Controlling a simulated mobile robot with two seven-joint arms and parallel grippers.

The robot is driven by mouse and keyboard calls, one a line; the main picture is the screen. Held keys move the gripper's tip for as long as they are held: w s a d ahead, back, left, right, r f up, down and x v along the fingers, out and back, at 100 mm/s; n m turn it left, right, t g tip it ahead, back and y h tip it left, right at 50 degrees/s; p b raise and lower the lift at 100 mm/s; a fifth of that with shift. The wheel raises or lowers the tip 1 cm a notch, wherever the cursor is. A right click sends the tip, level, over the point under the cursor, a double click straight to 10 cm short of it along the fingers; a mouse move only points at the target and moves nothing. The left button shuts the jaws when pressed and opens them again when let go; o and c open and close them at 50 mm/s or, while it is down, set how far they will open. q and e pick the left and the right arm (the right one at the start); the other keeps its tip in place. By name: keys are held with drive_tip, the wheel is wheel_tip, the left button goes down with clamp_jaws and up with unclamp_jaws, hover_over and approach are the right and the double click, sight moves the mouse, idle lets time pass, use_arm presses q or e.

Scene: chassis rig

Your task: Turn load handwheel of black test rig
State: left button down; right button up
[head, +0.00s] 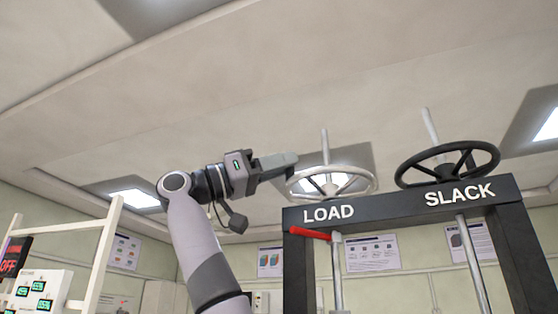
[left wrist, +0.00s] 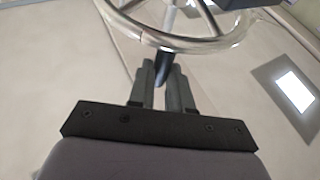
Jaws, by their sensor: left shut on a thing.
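The silver load handwheel (head: 373,181) sits above the word LOAD on the black test rig (head: 400,207). My left gripper (head: 291,162) is at the wheel's left side, level with its rim. In the left wrist view the wheel's shiny rim (left wrist: 205,45) crosses the top, and a dark handle (left wrist: 162,72) below it lies between the fingers of my left gripper (left wrist: 162,78). The fingers are shut on that handle, which they partly hide. My right gripper is in neither view.
A black handwheel (head: 487,158) stands to the right above the word SLACK. A red lever (head: 310,233) sticks out below LOAD. A pale frame (head: 103,245) and a panel with green displays (head: 35,288) stand at the lower left. The space above the wheels is clear.

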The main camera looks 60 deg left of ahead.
use_arm(q)
drive_tip(key=shift+w+a+f+g+h, duration=0.1)
drive_tip(key=shift+w+f+g+h, duration=0.2)
drive_tip(key=shift+h, duration=0.2)
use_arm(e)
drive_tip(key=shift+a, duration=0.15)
use_arm(q)
drive_tip(key=c, duration=1.3)
unclamp_jaws()
drive_tip(key=shift+w, duration=0.1)
drive_tip(key=shift+o, duration=1.2)
drive_tip(key=shift+w, duration=0.25)
drive_tip(key=b+v, duration=0.2)
drive_tip(key=v, duration=0.5)
drive_tip(key=shift+s, duration=0.2)
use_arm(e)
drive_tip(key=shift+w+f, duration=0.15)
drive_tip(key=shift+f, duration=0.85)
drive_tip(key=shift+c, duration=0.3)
